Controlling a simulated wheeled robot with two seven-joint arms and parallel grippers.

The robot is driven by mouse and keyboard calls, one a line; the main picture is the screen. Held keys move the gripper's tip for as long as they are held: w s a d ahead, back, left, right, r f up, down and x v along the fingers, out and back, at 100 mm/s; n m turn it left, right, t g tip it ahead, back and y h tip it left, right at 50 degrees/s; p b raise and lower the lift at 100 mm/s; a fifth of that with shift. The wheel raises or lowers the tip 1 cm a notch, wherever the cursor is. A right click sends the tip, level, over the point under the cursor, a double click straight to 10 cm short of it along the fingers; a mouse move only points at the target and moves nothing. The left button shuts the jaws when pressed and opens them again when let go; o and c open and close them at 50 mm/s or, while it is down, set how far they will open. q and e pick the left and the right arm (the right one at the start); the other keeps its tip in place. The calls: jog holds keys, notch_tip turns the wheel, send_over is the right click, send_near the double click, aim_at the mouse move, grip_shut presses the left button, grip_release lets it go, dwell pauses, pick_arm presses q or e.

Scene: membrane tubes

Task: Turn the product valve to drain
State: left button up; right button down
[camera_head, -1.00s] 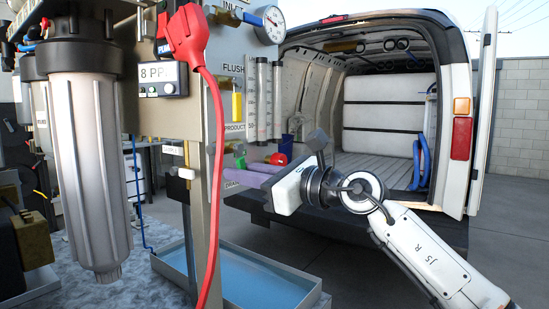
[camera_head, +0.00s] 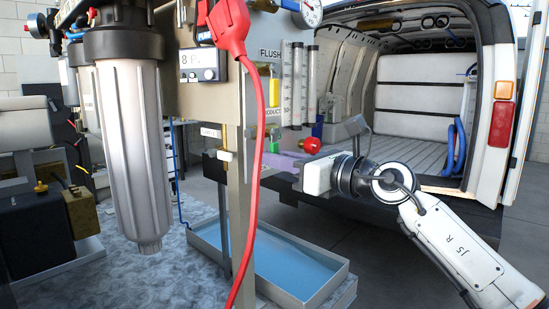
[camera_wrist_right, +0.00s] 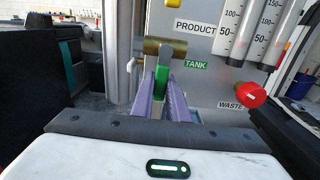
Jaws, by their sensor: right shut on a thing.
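The product valve shows in the right wrist view as a brass body (camera_wrist_right: 165,49) with a green handle (camera_wrist_right: 162,76), below the PRODUCT label and beside the green TANK label (camera_wrist_right: 195,65). My right gripper (camera_wrist_right: 160,92) has its two purple fingers on either side of the green handle, shut on it. In the head view my right gripper (camera_head: 285,160) reaches the panel from the right, and a bit of the green handle (camera_head: 275,147) shows at its fingertips. The DRAIN label cannot be made out now. My left gripper is not in view.
A red knob (camera_wrist_right: 250,95) sits right of the valve by the WASTE label. A red cable (camera_head: 259,150) hangs in front of the panel. A blue-bottomed tray (camera_head: 325,287) lies below. A white filter housing (camera_head: 131,140) hangs at left. An open van stands behind.

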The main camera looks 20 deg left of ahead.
jog(key=c, duration=1.7)
grip_release()
jog(key=b+v, duration=0.2)
jog(key=v, duration=0.8)
jog(key=shift+s+d, duration=0.1)
jog(key=shift+s, duration=0.05)
